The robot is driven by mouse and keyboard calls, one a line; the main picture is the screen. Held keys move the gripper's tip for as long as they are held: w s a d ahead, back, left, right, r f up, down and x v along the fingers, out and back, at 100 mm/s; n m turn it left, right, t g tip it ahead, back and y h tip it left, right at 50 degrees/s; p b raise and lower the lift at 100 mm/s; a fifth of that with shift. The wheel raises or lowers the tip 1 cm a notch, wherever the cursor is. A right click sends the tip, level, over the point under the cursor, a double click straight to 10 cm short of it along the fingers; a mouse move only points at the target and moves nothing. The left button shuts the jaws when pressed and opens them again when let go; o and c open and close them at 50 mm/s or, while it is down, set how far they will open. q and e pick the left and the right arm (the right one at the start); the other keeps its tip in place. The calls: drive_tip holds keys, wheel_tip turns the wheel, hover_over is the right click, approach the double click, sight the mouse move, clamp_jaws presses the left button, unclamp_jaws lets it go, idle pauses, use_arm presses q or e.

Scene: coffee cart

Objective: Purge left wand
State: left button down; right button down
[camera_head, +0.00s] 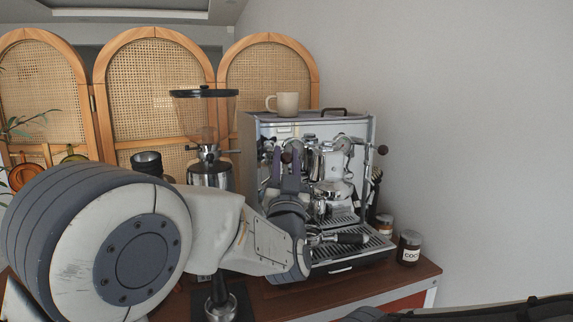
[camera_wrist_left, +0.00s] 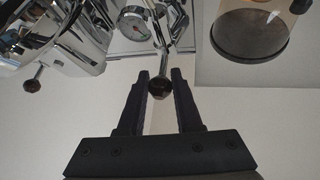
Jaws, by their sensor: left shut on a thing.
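The chrome espresso machine (camera_head: 252,150) stands on the wooden cart top. A dark knob on a thin chrome lever (camera_head: 286,157) is at the left of its front. My left gripper (camera_head: 285,170) reaches up to this knob. In the left wrist view the same knob (camera_wrist_left: 161,88) sits between the fingertips of my left gripper (camera_wrist_left: 162,82), which is shut on it. A second dark knob (camera_head: 382,149) is at the machine's right; a similar knob (camera_wrist_left: 32,86) shows in the left wrist view. My left arm hides the left wand.
A beige mug (camera_head: 287,103) stands on top of the machine. A grinder (camera_head: 207,125) stands at its left. A portafilter (camera_head: 345,239) lies over the drip tray. Jars, one a cocoa jar (camera_head: 409,248), stand at the right. A tamper (camera_head: 219,298) is in front.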

use_arm(q)
drive_tip(key=c, duration=0.6)
unclamp_jaws()
drive_tip(key=b+v, duration=0.3)
drive_tip(key=v, duration=0.7)
drive_tip(key=shift+s+f, duration=0.15)
drive_tip(key=shift+s, duration=0.05)
